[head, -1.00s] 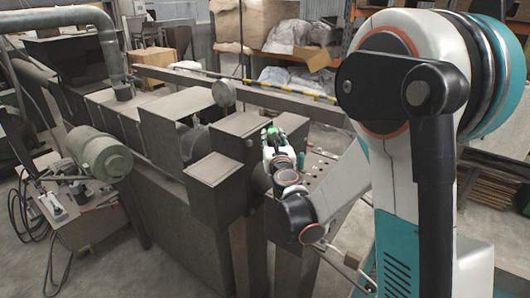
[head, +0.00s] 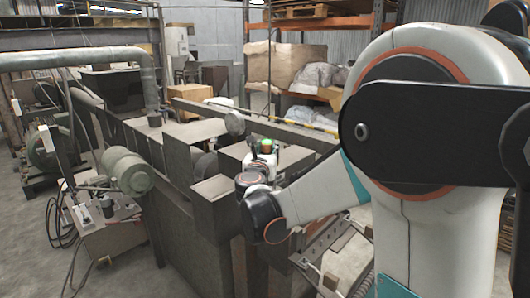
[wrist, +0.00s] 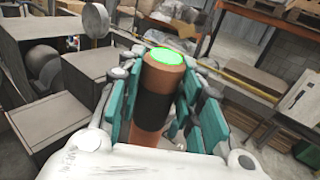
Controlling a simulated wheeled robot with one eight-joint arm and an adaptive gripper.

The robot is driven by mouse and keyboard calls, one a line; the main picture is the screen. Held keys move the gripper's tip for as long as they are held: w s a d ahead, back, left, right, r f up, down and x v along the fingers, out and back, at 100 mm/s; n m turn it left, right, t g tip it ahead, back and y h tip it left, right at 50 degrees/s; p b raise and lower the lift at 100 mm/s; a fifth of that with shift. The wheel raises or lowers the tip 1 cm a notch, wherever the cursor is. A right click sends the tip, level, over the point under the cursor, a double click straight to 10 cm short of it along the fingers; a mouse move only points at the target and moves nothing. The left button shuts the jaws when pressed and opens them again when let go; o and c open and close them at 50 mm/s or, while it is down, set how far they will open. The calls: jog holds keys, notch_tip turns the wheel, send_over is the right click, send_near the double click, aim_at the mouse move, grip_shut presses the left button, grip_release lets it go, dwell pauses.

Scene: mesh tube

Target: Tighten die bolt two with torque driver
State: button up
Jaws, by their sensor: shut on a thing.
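My gripper (wrist: 162,75), with teal finger pads, is shut around a copper-brown cylinder with a black band and a bright green top, which looks like the torque driver (wrist: 154,100). The driver stands roughly upright between the fingers in the wrist view; its lower end is hidden by my gripper body. I cannot make out die bolt two in either view.
Grey machine housings stand left of my gripper, with a round disc (head: 235,123) rising behind. A green motor (head: 126,170) and a small cart (head: 95,232) with cables are at the left. Racking (head: 318,24) with wrapped goods stands behind. Open floor shows at far left.

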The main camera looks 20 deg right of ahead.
jog(key=shift+f+b, duration=2)
jog(key=shift+f, duration=0.95)
jog(key=shift+f+b, duration=0.8)
jog(key=shift+b, duration=0.55)
dwell(1.5)
jog(key=shift+r, duration=0.15)
